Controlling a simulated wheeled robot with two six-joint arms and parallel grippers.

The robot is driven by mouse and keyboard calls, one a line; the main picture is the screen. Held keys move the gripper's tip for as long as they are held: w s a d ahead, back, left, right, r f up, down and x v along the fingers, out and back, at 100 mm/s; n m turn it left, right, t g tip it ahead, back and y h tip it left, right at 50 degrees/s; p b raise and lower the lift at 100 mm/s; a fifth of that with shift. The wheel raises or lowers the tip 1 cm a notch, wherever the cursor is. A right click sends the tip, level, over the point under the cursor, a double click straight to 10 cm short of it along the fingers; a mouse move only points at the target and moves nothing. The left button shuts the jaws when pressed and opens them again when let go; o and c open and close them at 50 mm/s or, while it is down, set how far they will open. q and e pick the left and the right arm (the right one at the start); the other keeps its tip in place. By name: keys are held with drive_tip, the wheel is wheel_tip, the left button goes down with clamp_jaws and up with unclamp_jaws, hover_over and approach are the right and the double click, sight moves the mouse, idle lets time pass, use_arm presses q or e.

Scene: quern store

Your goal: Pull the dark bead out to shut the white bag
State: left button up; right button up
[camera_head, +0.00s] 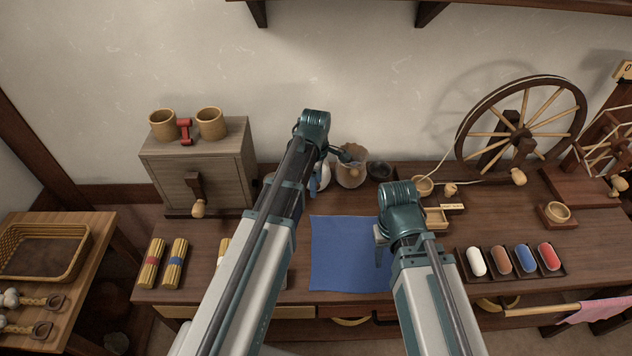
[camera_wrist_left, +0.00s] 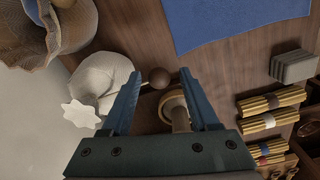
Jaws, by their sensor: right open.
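The dark bead (camera_wrist_left: 158,77) is brown and round, to the right of the bag, between the fingertips of my left gripper (camera_wrist_left: 161,72). That gripper is open, and neither finger visibly touches the bead. In the head view the bag (camera_head: 325,174) shows only in part behind my left arm, and the bead is hidden. My right gripper (camera_head: 381,254) is open over the right part of the blue cloth, with nothing seen in it.
The grey cabinet (camera_head: 203,165) is at left. The blue cloth (camera_head: 340,260) is clear at its left.

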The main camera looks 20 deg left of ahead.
use_arm(q)
drive_tip(key=shift+r, duration=0.2)
wheel_tip(320, 180, up, 14)
drive_tip(key=p, duration=1.4)
drive_tip(key=shift+s+f, duration=0.2)
drive_tip(key=shift+f, duration=0.05)
